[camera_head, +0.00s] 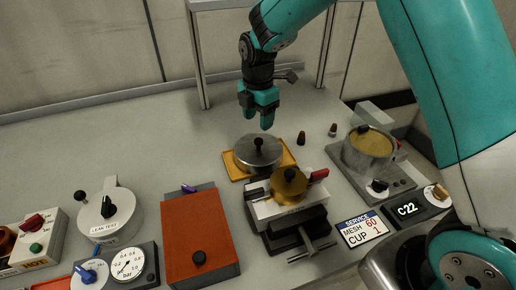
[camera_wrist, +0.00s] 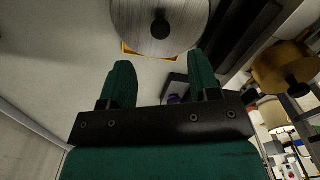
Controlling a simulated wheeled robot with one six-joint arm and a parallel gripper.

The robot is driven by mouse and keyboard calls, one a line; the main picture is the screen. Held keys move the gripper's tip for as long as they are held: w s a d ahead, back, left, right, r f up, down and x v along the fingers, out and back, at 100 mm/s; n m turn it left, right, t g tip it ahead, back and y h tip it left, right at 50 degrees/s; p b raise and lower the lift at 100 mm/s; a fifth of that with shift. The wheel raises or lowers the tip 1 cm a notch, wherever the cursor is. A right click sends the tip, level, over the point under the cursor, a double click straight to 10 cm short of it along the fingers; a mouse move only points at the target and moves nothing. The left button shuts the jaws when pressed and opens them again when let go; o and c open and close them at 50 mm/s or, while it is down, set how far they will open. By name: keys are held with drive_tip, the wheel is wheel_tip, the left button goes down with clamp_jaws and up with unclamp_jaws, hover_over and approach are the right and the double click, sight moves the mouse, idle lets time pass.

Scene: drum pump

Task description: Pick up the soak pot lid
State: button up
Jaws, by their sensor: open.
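A round steel lid (camera_head: 258,150) with a black knob sits on an orange mat (camera_head: 234,174), at the middle of the table. It looks like the soak pot lid, but I cannot tell whether a low pot is under it. In the wrist view the lid (camera_wrist: 180,40) is at the top, its upper edge cut off, with its knob pointing toward the camera. My gripper (camera_head: 257,118) is open and empty, pointing down above and slightly behind the lid. In the wrist view the gripper's fingertips (camera_wrist: 160,62) are apart, and the knob lies beyond the gap between them.
A brass-coloured knobbed part (camera_head: 289,185) sits in a vise (camera_head: 290,212) just in front. A steel pot (camera_head: 366,160) stands on a hotplate at right. Two small dark-topped items (camera_head: 301,138) stand between. An orange-red box (camera_head: 200,235) and gauge (camera_head: 128,264) are at left. The back-left table is clear.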

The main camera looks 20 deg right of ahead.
sight(259, 140)
wheel_tip(259, 140, down, 8)
drive_tip(key=shift+d+f+p, duration=0.1)
drive_tip(key=shift+f+p, duration=0.15)
drive_tip(key=shift+p, duration=0.85)
clamp_jaws()
drive_tip(key=shift+r, duration=0.2)
wheel_tip(259, 140, up, 23)
